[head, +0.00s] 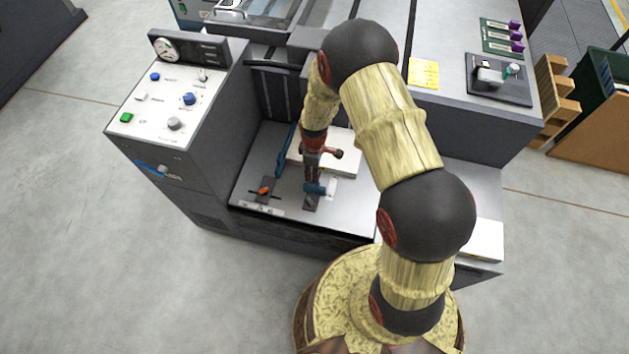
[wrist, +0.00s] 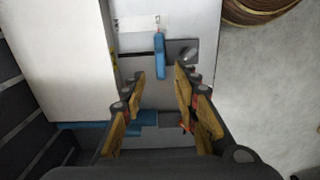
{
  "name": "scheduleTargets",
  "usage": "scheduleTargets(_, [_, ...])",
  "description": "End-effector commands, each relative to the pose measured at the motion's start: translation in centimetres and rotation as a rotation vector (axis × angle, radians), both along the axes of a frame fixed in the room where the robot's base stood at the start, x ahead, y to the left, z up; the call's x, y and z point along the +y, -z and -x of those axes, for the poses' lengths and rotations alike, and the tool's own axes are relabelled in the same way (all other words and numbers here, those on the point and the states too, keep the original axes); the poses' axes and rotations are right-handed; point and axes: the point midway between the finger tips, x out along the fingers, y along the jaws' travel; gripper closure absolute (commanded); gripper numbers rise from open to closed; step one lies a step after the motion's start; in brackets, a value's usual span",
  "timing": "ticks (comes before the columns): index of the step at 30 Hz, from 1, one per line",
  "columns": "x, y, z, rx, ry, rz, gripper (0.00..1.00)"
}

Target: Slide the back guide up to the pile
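A white paper pile (head: 345,158) lies on the grey metal tray (head: 352,212). It also fills the left of the wrist view (wrist: 62,50). The blue back guide (head: 318,188) stands on a dark plate near the tray's front edge. In the wrist view the back guide (wrist: 160,58) is upright in the picture, with a strip of bare tray between it and the pile. My gripper (head: 311,176) is just above the tray, close to the back guide. In the wrist view its fingers (wrist: 162,80) are apart and empty, the guide showing beyond and between the tips.
A blue side guide (head: 285,150) stands left of the pile, with an orange-red knob (head: 264,190) at the tray's front left. The control cabinet (head: 165,105) rises at left. The press body (head: 450,110) stands behind at right. Bare tray lies right of the back guide.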

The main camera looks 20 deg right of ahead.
Motion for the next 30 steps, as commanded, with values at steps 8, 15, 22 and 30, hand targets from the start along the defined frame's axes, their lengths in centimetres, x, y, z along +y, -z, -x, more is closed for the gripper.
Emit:
scheduleTargets(8, [0.0, 2.6, 0.1, 0.002, -0.023, 0.0, 0.7])
scheduleTargets(15, [0.0, 6.2, 0.1, 0.002, -0.022, 0.0, 0.7])
scheduleTargets(22, [0.0, 7.7, 0.0, 0.0, -0.021, 0.0, 0.7])
scheduleTargets(30, [0.0, 7.7, 0.0, 0.0, -0.021, 0.0, 0.7])
